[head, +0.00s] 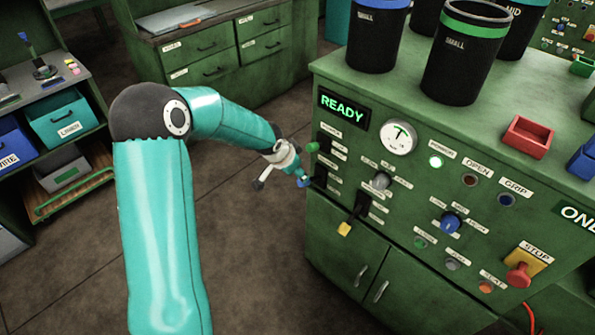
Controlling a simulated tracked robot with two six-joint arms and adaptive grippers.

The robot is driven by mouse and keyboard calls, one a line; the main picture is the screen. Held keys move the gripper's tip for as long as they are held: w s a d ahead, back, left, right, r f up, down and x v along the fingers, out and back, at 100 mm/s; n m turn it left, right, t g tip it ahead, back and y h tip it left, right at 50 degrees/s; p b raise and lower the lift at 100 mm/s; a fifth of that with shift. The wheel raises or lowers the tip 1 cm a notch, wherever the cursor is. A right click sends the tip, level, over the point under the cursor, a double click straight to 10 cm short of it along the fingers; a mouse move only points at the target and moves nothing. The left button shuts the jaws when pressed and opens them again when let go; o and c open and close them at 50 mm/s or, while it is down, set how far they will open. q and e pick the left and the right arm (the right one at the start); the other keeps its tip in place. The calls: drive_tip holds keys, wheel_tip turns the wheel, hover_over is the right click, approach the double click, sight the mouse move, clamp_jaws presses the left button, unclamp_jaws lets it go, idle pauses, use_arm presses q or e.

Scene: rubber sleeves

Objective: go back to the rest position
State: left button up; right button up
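My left arm, teal with a dark elbow joint, reaches from the lower left toward the front of the green control cabinet (345,222). My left gripper (286,174) is small in view at the cabinet's left front edge, close to the switches there. A small blue part shows at its tip, and I cannot tell whether the gripper touches the panel or how its fingers stand. My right gripper is not in view.
The panel has a lit READY display (343,109), a gauge (398,138), knobs and a red stop button (518,275). Black bins (465,55) and a red tray (527,137) stand on top. A shelf with bins (62,118) is at left. Floor between is clear.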

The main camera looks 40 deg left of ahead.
use_arm(q)
drive_tip(key=shift+w+d, duration=0.1)
idle(0.3)
drive_tip(key=s+d+f+m+g+h, duration=0.15)
drive_tip(key=s+d+f, duration=0.25)
drive_tip(key=d+f, duration=0.45)
drive_tip(key=s+d+f+g+h, duration=0.25)
drive_tip(key=d+f, duration=0.35)
drive_tip(key=d, duration=0.5)
drive_tip(key=s+d+f+n, duration=0.2)
drive_tip(key=s+d, duration=0.3)
drive_tip(key=s, duration=0.3)
drive_tip(key=s+d+f+n+g+h, duration=0.1)
drive_tip(key=s+d+f+n, duration=0.2)
drive_tip(key=s+d, duration=0.2)
drive_tip(key=shift+s+d+f, duration=0.2)
drive_tip(key=shift+s+f, duration=0.1)
drive_tip(key=shift+s, duration=1.15)
